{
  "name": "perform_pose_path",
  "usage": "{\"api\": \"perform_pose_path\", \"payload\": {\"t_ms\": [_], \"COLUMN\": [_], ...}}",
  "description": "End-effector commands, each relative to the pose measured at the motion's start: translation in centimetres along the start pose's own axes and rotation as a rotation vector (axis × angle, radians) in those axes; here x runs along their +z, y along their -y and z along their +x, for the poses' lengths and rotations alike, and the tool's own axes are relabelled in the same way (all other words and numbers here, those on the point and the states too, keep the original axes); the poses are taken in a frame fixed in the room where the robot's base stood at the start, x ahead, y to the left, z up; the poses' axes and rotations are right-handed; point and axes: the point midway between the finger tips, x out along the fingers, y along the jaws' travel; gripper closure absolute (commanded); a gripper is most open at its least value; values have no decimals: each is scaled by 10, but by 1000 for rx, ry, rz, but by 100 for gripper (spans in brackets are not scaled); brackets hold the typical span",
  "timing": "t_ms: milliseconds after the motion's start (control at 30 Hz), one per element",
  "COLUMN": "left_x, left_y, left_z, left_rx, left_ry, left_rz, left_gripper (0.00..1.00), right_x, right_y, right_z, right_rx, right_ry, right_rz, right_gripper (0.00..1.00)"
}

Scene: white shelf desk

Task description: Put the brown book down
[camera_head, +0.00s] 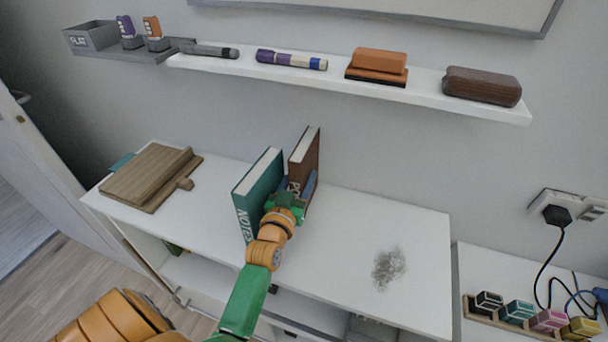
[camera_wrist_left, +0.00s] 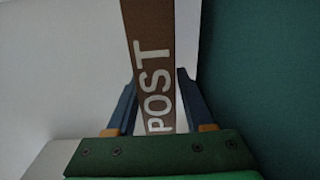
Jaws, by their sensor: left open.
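The brown book (camera_head: 306,150) stands upright on the white desk, near the wall. In the left wrist view its spine (camera_wrist_left: 153,60) with the white letters "POST" faces me, between the two blue fingers. My left gripper (camera_head: 301,188) is open, with one finger on each side of the spine; I cannot tell whether they touch it. The lower front of the book is partly hidden by the gripper in the head view. My right gripper is in neither view.
A green book (camera_head: 257,188) stands upright just left of the brown book, close to my left gripper. A wooden board (camera_head: 145,178) lies at the desk's left. A grey smudge (camera_head: 389,267) marks the otherwise clear right part. A wall shelf (camera_head: 225,67) with several items is above.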

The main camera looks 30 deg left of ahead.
Motion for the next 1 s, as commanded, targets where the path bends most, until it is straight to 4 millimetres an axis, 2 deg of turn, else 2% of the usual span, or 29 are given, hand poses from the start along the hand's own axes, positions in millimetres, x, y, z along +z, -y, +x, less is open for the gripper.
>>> {"api": "perform_pose_path", "payload": {"t_ms": [133, 167, 333, 1000], "left_x": [0, 0, 0, 1], "left_y": [0, 0, 0, 0], "left_z": [0, 0, 0, -1], "left_rx": [0, 0, 0, 0], "left_ry": [1, 1, 1, 2], "left_rz": [1, 1, 1, 1], "left_gripper": [48, 53, 99, 100], "right_x": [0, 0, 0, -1], "right_y": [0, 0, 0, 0], "right_z": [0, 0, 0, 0], "right_rx": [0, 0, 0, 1], "right_ry": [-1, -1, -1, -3], "right_rz": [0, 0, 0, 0], "right_gripper": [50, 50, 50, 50]}}
